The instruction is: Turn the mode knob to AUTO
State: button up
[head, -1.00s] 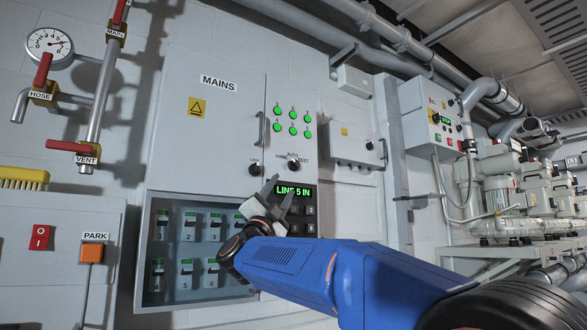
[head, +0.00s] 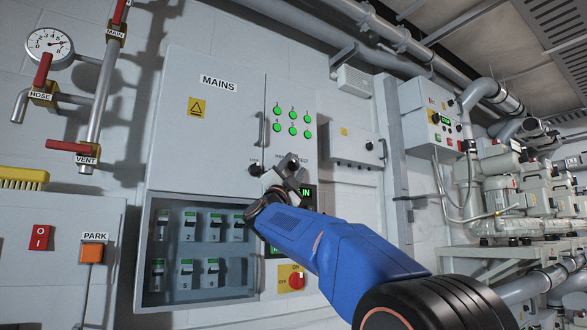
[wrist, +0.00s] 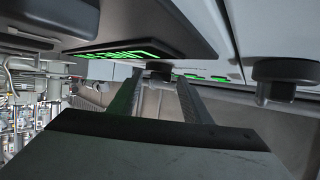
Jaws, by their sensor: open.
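The mode knob sits on the grey MAINS panel, under the AUTO label in the head view, where my gripper (head: 285,174) largely covers it. In the wrist view a dark knob (wrist: 158,72) shows between my fingertips (wrist: 158,84), just beyond them. My gripper is open, with one finger on each side of that knob. I cannot tell whether the fingers touch it. The knob's pointer and its present setting are hidden.
A second black knob (head: 256,169) sits left of my gripper; a dark knob (wrist: 284,75) shows right in the wrist view. The green-lit display (head: 306,191) is close below. Green lamps (head: 292,122) sit above, a red rotary switch (head: 296,281) below.

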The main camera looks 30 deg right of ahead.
jog(key=shift+d, duration=0.1)
jog(key=c, duration=0.9)
jog(key=shift+o, duration=0.2)
jog(key=shift+a+r+m+g, duration=0.2)
jog(key=shift+r+m+g, duration=0.05)
jog(key=shift+m+g, duration=0.6)
jog(key=shift+g, duration=0.35)
jog(key=shift+o, duration=0.2)
jog(key=m+g+y, duration=0.2)
jog(key=shift+a+r+m+g, duration=0.2)
jog(key=shift+r+m+g, duration=0.15)
jog(key=shift+g, duration=0.05)
jog(key=shift+o, duration=0.3)
jog(key=shift+r+m+g+y, duration=0.15)
jog(key=shift+m+g+y, duration=0.35)
jog(key=shift+y, duration=0.2)
jog(key=shift+r+m+g+y, duration=0.15)
jog(key=shift+m+g+y, duration=0.35)
jog(key=shift+y, duration=0.2)
jog(key=shift+s+d+r+m+g+y, duration=0.15)
jog(key=shift+m+g+y, duration=0.15)
jog(key=shift+y, duration=0.2)
